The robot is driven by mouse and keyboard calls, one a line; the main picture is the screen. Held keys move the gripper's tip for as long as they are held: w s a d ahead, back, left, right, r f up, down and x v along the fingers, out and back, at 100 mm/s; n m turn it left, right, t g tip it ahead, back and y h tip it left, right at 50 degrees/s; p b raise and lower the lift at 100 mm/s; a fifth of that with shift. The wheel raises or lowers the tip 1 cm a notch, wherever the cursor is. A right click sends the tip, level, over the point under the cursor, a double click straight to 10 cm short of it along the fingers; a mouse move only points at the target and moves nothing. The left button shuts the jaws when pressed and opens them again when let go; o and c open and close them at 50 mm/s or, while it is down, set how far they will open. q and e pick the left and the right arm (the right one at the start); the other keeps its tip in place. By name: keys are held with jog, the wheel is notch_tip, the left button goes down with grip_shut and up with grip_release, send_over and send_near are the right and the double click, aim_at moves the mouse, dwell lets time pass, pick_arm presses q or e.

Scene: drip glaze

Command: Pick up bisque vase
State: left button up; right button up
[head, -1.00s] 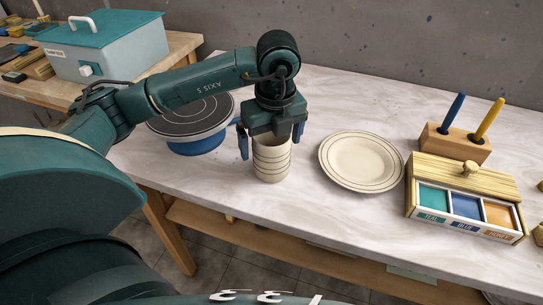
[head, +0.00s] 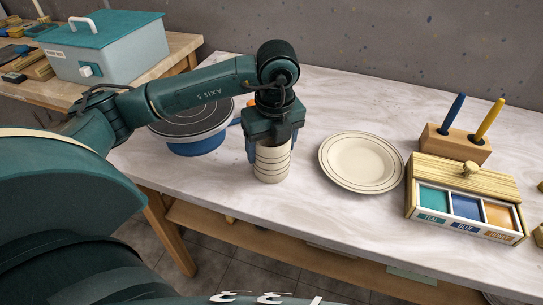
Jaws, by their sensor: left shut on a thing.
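The bisque vase (head: 272,163) is a cream cylinder with thin dark rings. It stands upright on the pale marbled table, left of the plate. My left gripper (head: 269,150) comes down over it from above, with its fingers shut on the upper part of the vase. The gripper hides the vase's rim. My right gripper does not show.
A cream plate with dark rings (head: 361,161) lies just right of the vase. A round turntable on a blue base (head: 196,146) stands to the left, partly behind my arm. A glaze box (head: 464,232) and a wooden block with two upright sticks (head: 455,147) stand at the right.

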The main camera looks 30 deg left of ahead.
pick_arm(q)
jog(key=shift+c, duration=0.7)
jog(key=shift+r, duration=0.1)
